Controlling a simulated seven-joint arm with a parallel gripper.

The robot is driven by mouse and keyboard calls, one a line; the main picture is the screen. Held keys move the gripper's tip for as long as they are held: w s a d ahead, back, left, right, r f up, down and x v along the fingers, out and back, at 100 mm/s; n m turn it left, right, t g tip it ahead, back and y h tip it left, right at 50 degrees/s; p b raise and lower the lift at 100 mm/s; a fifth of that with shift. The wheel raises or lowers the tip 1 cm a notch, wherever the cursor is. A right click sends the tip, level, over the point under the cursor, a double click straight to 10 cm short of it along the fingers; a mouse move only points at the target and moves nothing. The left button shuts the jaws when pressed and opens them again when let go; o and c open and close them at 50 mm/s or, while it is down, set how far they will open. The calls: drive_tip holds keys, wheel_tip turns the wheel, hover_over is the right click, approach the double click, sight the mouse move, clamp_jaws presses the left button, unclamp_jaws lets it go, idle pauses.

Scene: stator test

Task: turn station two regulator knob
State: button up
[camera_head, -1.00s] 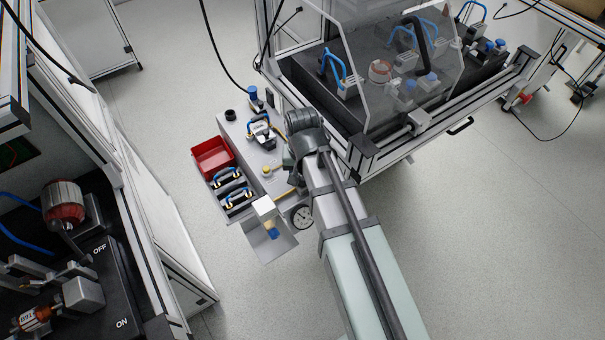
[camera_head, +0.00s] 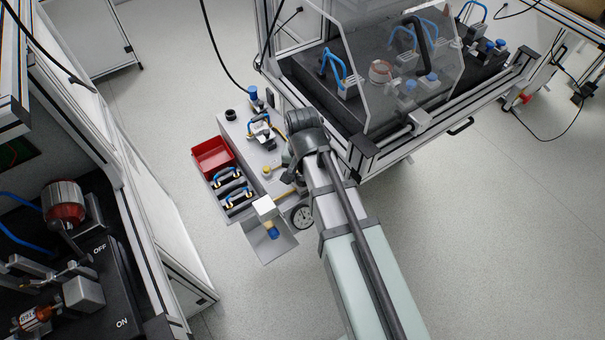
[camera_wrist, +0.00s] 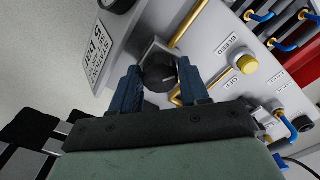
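The black regulator knob (camera_wrist: 158,72) is ribbed, with a pale index mark, and sits on a square grey block beside a brass pipe in the wrist view. My gripper (camera_wrist: 160,76) has its two blue fingers on opposite sides of the knob, with the tips close to its sides. I cannot tell whether they touch it. A white label (camera_wrist: 98,52) with a "5" and "bar" text stands left of the knob. In the head view, my arm hides the knob and fingertips; the grey station panel (camera_head: 237,135) and a round gauge (camera_head: 302,216) show beside it.
A yellow button (camera_wrist: 243,64) near "BLEED" and "OFF" labels lies right of the knob. A clear-guarded bench (camera_head: 400,100) stands close to the right of my wrist.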

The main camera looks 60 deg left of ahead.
drive_tip(key=o, duration=0.3)
drive_tip(key=shift+o, duration=0.2)
drive_tip(key=shift+r, duration=0.1)
wheel_tip(320, 180, up, 14)
drive_tip(key=shift+f, duration=0.2)
idle(0.5)
idle(0.4)
